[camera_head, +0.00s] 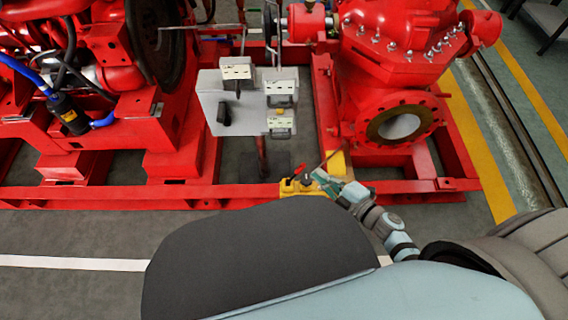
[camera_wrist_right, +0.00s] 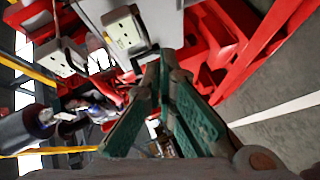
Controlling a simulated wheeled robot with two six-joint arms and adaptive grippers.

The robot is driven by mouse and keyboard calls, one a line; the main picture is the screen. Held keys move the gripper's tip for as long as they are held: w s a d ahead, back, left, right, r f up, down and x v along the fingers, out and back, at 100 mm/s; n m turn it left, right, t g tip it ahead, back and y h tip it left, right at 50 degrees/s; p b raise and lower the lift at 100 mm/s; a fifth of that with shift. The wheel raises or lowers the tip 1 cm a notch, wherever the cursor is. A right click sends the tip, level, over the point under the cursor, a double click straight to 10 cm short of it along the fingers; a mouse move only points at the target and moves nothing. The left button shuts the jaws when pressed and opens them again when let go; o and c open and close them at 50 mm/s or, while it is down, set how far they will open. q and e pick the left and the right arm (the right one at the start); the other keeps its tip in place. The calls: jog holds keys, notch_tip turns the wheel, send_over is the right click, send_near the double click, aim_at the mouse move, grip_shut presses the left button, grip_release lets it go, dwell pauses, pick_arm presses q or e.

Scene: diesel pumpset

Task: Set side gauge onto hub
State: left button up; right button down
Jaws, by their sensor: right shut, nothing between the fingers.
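My right gripper (camera_head: 318,180) is low over the front red rail in the head view. In the right wrist view its green-padded fingers (camera_wrist_right: 157,64) are shut with nothing between them. A small dark and metal shaft part (camera_head: 270,25), perhaps the hub, shows at the top middle, beyond the grey panel and far from my gripper. Thin rods stand near it. No part can be told clearly as the side gauge. A small yellow piece with red and dark parts (camera_head: 294,187) is just left of my right gripper. My left gripper is not in view.
A grey panel (camera_head: 215,105) with several white boxes (camera_head: 280,87) stands between the red engine (camera_head: 105,60) and red pump (camera_head: 385,80). The red base rail (camera_head: 130,198) crosses in front. Grey floor (camera_head: 60,230) is clear at the left front.

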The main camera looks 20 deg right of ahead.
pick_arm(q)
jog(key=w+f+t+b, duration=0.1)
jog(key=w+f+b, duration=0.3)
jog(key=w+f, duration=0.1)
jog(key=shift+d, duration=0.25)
pick_arm(e)
jog(key=w+a+n+y, duration=0.2)
jog(key=w+a+n, duration=0.2)
jog(key=w+a, duration=0.3)
jog(key=w, duration=0.5)
jog(key=shift+w+a+f+y, duration=0.15)
jog(key=shift+a+y, duration=0.15)
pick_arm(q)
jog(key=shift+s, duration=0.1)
